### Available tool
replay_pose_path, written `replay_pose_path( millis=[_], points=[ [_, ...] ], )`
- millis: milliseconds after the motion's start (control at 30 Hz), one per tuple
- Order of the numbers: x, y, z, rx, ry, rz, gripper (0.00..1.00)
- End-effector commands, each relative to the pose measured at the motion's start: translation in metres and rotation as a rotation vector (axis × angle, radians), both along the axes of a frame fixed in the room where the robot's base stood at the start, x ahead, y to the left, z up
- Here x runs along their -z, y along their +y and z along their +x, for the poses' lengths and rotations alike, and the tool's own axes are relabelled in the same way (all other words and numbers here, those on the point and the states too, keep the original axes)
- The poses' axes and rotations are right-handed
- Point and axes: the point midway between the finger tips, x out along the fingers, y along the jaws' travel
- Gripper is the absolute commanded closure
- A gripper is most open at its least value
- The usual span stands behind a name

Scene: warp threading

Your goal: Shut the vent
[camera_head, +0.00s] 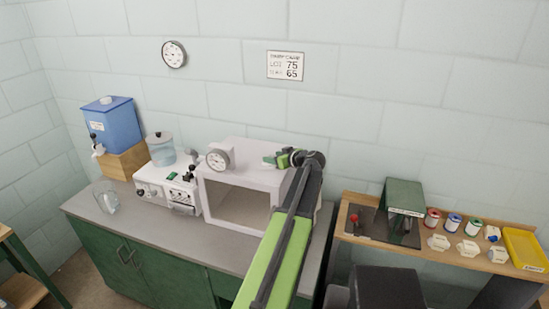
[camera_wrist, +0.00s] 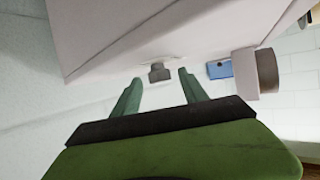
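The white box-shaped chamber (camera_head: 246,204) with a dial gauge (camera_head: 218,158) stands on the grey counter; its front opening shows an empty interior. A small dark grey knob (camera_wrist: 159,74), which appears to be the vent, sits on the chamber's pale surface in the wrist view. My gripper (camera_wrist: 161,77) is open, with one green finger on each side of the knob and gaps to both. I cannot tell how far the fingertips reach past it. In the head view my gripper (camera_head: 276,160) is over the chamber's top and hides the knob.
Left of the chamber are a control unit (camera_head: 165,188), a clear jar (camera_head: 160,150), a blue tank (camera_head: 112,125) and a glass beaker (camera_head: 106,197). A wooden bench (camera_head: 440,252) at right holds a green machine (camera_head: 404,197), spools and a yellow tray (camera_head: 526,250).

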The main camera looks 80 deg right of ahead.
Motion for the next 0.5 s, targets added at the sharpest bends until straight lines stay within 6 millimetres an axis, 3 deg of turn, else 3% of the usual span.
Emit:
replay_pose_path(
  millis=[267, 500],
  points=[
    [-0.009, 0.010, -0.010, 0.001, -0.001, 0.000, 0.49],
    [-0.036, 0.052, -0.052, 0.004, -0.001, 0.000, 0.49]
  ],
)
